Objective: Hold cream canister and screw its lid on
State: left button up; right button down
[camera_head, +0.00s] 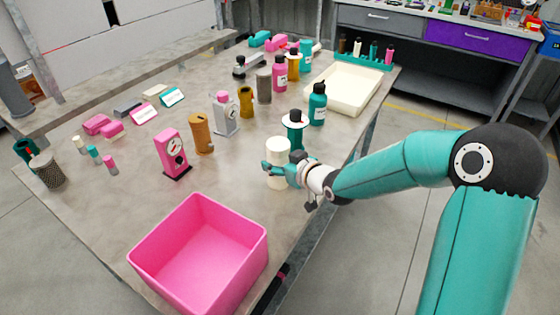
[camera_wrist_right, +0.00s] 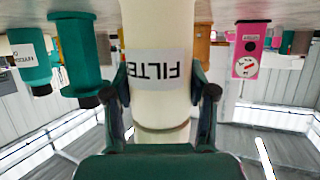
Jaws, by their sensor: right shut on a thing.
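The cream canister (camera_head: 278,148) stands near the table's right edge, in front of a teal container. My right gripper (camera_head: 284,170) is shut around its side. In the right wrist view, which is upside down, the canister (camera_wrist_right: 158,30) bears a label reading "FILTE" and more that is hidden. The right gripper's fingers (camera_wrist_right: 158,92) are on both sides of it. A darker seam crosses the canister near its upper end; I cannot tell whether this is a fitted lid. I make out no separate cream lid. My left gripper is out of view.
A pink bin (camera_head: 200,260) stands at the table's near edge. A pink dial gauge (camera_head: 172,152), an orange-brown container (camera_head: 201,134) and a teal container with a white disc (camera_head: 294,130) stand around the canister. A cream tray (camera_head: 345,88) is farther back. Bare tabletop lies between gauge and canister.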

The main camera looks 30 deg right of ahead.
jog(key=shift+c, duration=1.8)
grip_release()
jog(key=shift+r, duration=0.15)
jog(key=shift+s, duration=0.3)
jog(key=v, duration=1.1)
jog(key=shift+s+p, duration=0.2)
jog(key=shift+p, duration=0.15)
